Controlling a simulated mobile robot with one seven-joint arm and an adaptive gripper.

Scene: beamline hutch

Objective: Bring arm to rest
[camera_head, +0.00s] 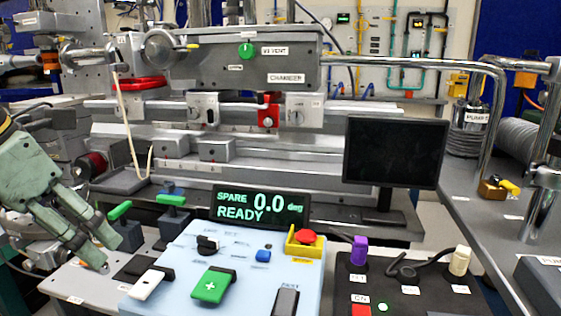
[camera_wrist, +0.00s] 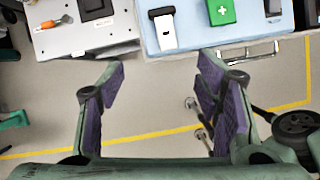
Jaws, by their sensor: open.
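My gripper (camera_head: 112,255) is at the left of the head view, its green fingers pointing down and to the right beside the light blue control panel (camera_head: 185,250). In the wrist view my gripper (camera_wrist: 158,80) shows two fingers with purple pads spread wide apart. Nothing is between them but the grey floor (camera_wrist: 150,120) below. The near edge of the panel and a white table edge lie just beyond the fingertips.
The panel carries a green block with a white cross (camera_head: 212,286), a white switch (camera_head: 147,283) and a red button (camera_head: 306,237). A display (camera_head: 260,207) reads "SPARE 0.0 deg READY". A dark monitor (camera_head: 391,152) stands behind. The wrist view shows open floor with a yellow line (camera_wrist: 150,136).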

